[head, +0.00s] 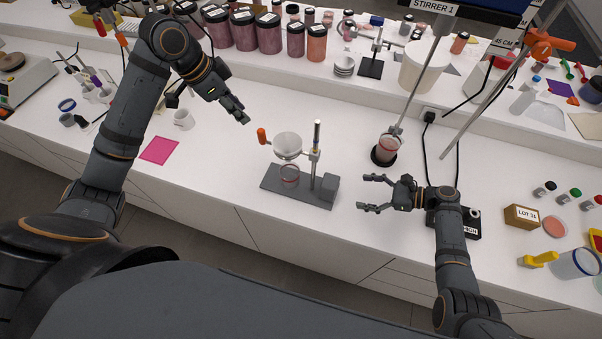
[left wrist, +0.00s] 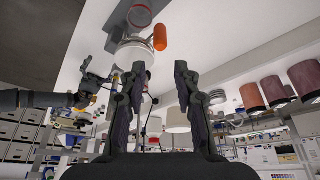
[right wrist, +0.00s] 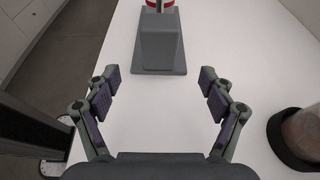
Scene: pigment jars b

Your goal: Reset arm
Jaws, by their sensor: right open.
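My left gripper (head: 238,112) hangs above the white bench, to the upper left of a grey stand. In the left wrist view its two fingers (left wrist: 160,95) are apart with nothing between them. My right gripper (head: 372,193) is low over the bench to the right of the stand. In the right wrist view its fingers (right wrist: 160,88) are spread and empty, pointing towards the grey block of the stand (right wrist: 160,45). The stand (head: 290,190) carries a white bowl (head: 288,143) and has an orange-handled part (head: 262,136) at its left.
A beaker with reddish contents (head: 389,147) stands under the stirrer, right of the stand. A pink card (head: 159,150) and a white mug (head: 183,119) lie left. Large pigment jars (head: 268,33) line the raised back shelf. A LOT 31 box (head: 521,216) sits at right.

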